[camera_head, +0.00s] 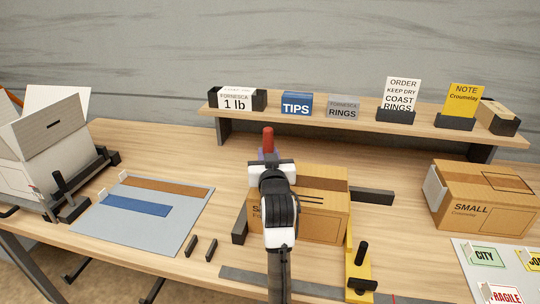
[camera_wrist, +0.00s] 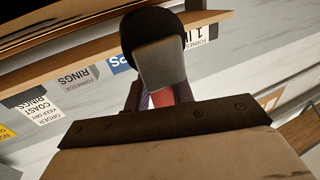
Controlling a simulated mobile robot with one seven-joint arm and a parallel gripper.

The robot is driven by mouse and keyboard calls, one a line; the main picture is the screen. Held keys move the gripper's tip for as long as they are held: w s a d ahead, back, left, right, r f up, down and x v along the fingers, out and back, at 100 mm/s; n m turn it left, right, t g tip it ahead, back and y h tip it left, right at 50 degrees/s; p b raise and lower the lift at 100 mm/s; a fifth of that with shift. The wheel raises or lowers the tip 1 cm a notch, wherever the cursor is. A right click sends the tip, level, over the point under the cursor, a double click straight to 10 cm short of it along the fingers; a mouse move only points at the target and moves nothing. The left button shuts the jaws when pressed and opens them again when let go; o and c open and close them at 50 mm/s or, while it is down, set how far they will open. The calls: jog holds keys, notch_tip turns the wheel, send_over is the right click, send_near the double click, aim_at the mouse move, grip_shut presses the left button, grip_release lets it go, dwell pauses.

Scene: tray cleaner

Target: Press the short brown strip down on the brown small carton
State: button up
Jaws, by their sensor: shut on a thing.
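A brown carton (camera_head: 325,225) sits in the middle of the table, below and right of my gripper. A darker brown strip (camera_head: 336,184) shows on its top; whether it lies fully flat I cannot tell. My gripper (camera_head: 268,163) is shut on a red-handled tool (camera_head: 268,138), above the carton's back left part. The tool's red part (camera_wrist: 184,95) also shows in the wrist view, behind a dark riveted bar (camera_wrist: 170,126). My gripper and wrist hide the carton's left side and most of its lettering. Contact between tool and carton cannot be made out.
A second brown carton marked SMALL (camera_head: 480,205) stands at right. A grey mat (camera_head: 150,235) with a brown strip (camera_head: 165,188) and a blue strip (camera_head: 137,206) lies at left. A raised shelf (camera_head: 350,113) with signs runs behind. A yellow fixture (camera_head: 357,272) stands in front.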

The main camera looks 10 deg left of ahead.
aim_at(267, 138)
jog(key=shift+a+f, duration=0.1)
jog(key=shift+a, duration=0.15)
notch_tip(267, 138, up, 6)
jog(key=p, duration=0.5)
dwell(0.5)
